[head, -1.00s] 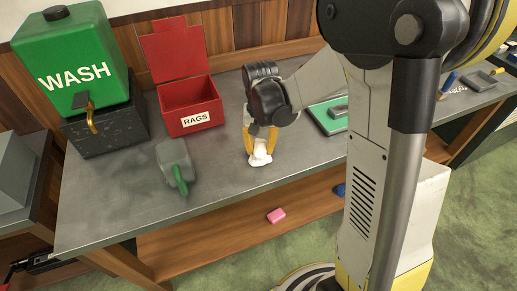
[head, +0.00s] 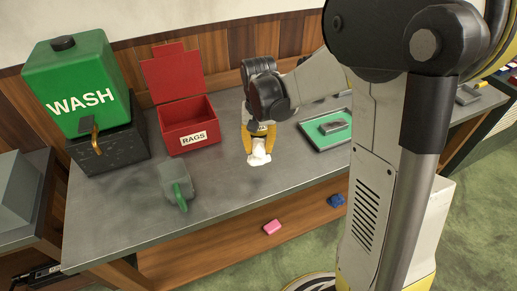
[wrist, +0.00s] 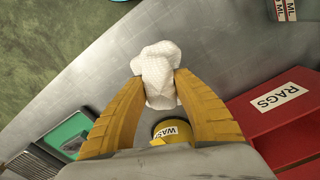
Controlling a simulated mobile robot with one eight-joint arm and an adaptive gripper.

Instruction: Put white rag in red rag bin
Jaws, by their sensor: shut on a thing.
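The white rag (head: 259,154) is crumpled between the yellow fingers of my gripper (head: 260,148), to the right of the red bin. In the wrist view the rag (wrist: 158,72) sits between the fingertips (wrist: 157,84), with its upper part showing beyond them. My gripper is shut on it. Whether the rag touches the bench is hard to tell. The red rag bin (head: 190,127), labelled RAGS, stands on the bench with its lid raised. In the wrist view the bin (wrist: 260,122) is at the right.
A green WASH tank (head: 75,80) on a dark block stands left of the bin. A grey-green container with a green handle (head: 177,181) is in front of the bin. A green tray (head: 325,130) lies to the right. A yellow can (wrist: 172,131) is near my gripper.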

